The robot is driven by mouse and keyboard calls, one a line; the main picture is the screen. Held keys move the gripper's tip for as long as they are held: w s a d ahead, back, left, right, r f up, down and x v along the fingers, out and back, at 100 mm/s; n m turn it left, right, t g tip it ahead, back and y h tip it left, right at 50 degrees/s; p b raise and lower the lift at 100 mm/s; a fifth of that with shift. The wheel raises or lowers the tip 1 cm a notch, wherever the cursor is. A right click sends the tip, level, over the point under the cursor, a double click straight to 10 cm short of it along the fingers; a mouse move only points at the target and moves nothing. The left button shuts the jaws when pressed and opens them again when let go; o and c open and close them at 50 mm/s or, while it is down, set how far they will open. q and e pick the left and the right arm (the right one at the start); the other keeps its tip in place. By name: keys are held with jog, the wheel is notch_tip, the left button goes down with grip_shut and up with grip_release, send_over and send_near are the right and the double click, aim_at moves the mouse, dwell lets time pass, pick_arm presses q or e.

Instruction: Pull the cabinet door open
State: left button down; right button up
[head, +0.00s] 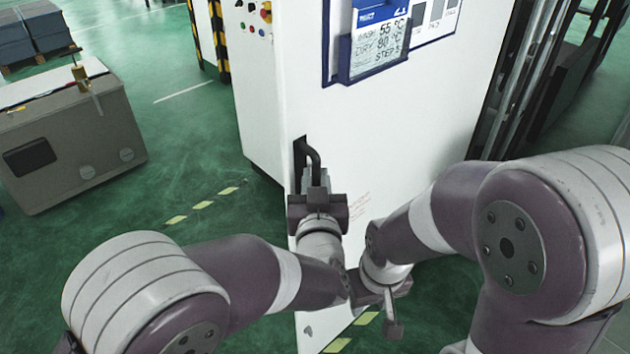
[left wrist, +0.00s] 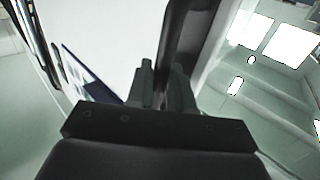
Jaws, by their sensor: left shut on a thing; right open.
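The white cabinet door (head: 400,125) fills the middle of the head view, with a black handle (head: 313,155) near its left edge. The door looks closed or nearly so; I cannot tell whether there is a gap. My left gripper (head: 316,180) is shut on the handle, which also shows in the left wrist view (left wrist: 186,40) between and beyond the fingers (left wrist: 163,85). The fingers partly hide the handle's lower part. My right gripper (head: 390,310) is low in front of the door, to the right of the left gripper, open and apart from the handle.
A blue-framed sign holder (head: 375,45) is on the door's upper part. Buttons (head: 254,28) sit on the cabinet's left side. A grey box (head: 70,140) stands at the left. A dark metal rack (head: 530,75) is at the right. Green floor (head: 190,130) left of the cabinet is clear.

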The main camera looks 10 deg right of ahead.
pick_arm(q)
jog(key=c, duration=1.4)
grip_release()
jog(key=shift+d+r, duration=0.1)
jog(key=shift+r, duration=0.15)
jog(key=shift+o, duration=1.2)
jog(key=shift+w+d+f, duration=0.1)
jog(key=shift+d+f, duration=0.05)
jog(key=shift+f, duration=0.05)
jog(key=shift+s, duration=0.35)
jog(key=s+a+b, duration=0.2)
jog(key=s, duration=0.9)
jog(key=shift+s+a+b, duration=0.25)
jog(key=shift+s+b, duration=0.15)
